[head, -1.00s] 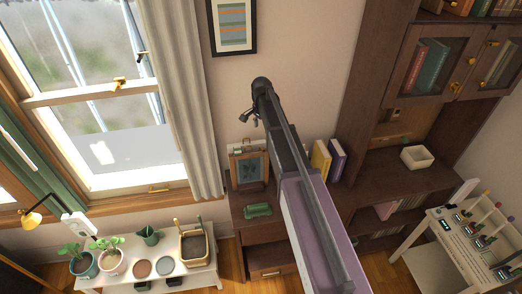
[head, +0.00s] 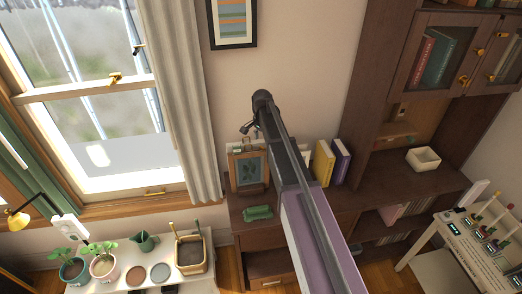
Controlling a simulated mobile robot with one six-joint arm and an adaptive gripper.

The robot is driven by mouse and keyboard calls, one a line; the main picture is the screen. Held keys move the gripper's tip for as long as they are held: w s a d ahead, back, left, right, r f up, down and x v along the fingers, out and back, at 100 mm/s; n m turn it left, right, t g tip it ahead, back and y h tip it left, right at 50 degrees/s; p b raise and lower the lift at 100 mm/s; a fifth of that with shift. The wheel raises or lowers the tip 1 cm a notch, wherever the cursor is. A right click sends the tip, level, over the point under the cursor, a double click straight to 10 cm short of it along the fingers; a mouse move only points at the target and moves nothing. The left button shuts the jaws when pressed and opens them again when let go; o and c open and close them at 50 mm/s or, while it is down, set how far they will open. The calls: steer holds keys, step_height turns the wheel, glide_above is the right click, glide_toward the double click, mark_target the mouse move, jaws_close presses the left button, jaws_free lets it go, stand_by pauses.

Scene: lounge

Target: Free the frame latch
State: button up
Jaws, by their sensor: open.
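A small wooden frame (head: 234,170) with a dark, leaf-patterned panel stands upright on the brown cabinet. Small metal parts show at its top edge; whether one is the latch is too small to tell. My gripper (head: 246,129) is small in the head view, open, and above the frame's top edge in the picture. Nothing shows between its fingers. I cannot tell how far it is from the frame in depth. My arm hides part of the cabinet to the right of the frame.
A green object (head: 258,212) lies in front of the frame. Yellow (head: 323,163) and purple (head: 340,163) books stand to the right, beyond my arm. A white table (head: 110,280) with pots and a planter (head: 191,270) stands at lower left. The window (head: 90,110) has brass fittings.

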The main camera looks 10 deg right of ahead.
mark_target(262, 147)
steer(key=shift+f+b, duration=1.45)
steer(key=shift+f, duration=0.3)
